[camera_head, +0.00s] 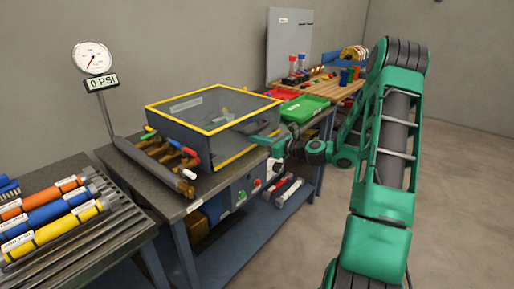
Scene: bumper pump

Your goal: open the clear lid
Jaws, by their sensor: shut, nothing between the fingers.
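The clear lid (205,108) has a yellow edge and lies over the top of a grey box on the bench. It looks closed, and a small label sits on its left part. My gripper (256,137) is at the right front side of the box, close to the lid's right edge. Its fingers are shut with nothing between them. They are small and dark here, and I cannot tell whether they touch the lid or the box.
A gauge (93,58) on a post and a valve manifold (165,152) stand left of the box. Coloured cylinders (50,215) lie on a rack at lower left. A green tray (305,108) and a red tray (283,95) sit behind. Open floor (465,190) lies right.

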